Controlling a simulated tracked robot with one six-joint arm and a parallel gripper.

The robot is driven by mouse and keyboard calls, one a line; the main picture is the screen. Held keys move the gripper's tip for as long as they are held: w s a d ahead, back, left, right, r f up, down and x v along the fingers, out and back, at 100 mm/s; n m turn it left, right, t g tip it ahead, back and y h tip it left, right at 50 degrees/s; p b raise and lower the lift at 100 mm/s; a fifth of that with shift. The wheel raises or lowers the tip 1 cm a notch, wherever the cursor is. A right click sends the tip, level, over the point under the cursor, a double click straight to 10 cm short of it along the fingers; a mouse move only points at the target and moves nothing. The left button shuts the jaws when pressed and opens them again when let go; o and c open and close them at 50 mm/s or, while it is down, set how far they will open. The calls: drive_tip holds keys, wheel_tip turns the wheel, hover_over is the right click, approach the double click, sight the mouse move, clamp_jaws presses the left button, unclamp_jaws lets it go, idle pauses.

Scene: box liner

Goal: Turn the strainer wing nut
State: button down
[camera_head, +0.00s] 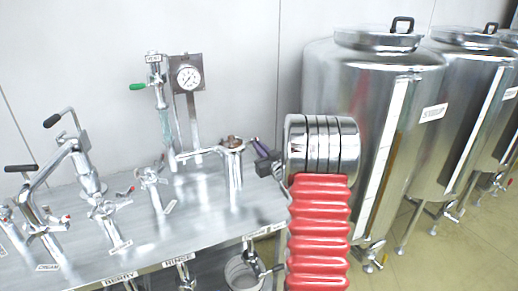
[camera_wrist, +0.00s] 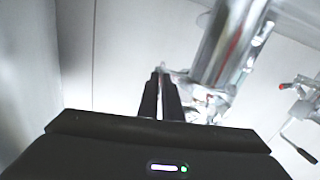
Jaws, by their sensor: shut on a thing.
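The strainer (camera_head: 233,165) is a shiny upright metal body on a pipe at the right end of the steel bench, with a brownish top. My gripper (camera_head: 256,146) reaches it from the right in the head view, its tips close beside the top. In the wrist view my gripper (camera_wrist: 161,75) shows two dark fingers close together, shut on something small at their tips. It appears to be the wing nut, but the fingers hide it and its angle cannot be told. Shiny metal fittings (camera_wrist: 205,98) lie just right of the fingers.
A pressure gauge (camera_head: 188,78) and a green-handled valve (camera_head: 138,87) stand behind the strainer. Several taps with levers (camera_head: 108,214) fill the bench's left side. Large steel tanks (camera_head: 330,75) stand at the right. A bucket (camera_head: 240,272) is below the bench edge.

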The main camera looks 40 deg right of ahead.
drive_tip(key=c, duration=1.9)
unclamp_jaws()
drive_tip(key=shift+f, duration=0.1)
drive_tip(key=shift+c, duration=0.2)
drive_tip(key=shift+s, duration=0.1)
drive_tip(key=v, duration=1.3)
drive_tip(key=shift+s+a, duration=0.2)
drive_tip(key=shift+s, duration=0.1)
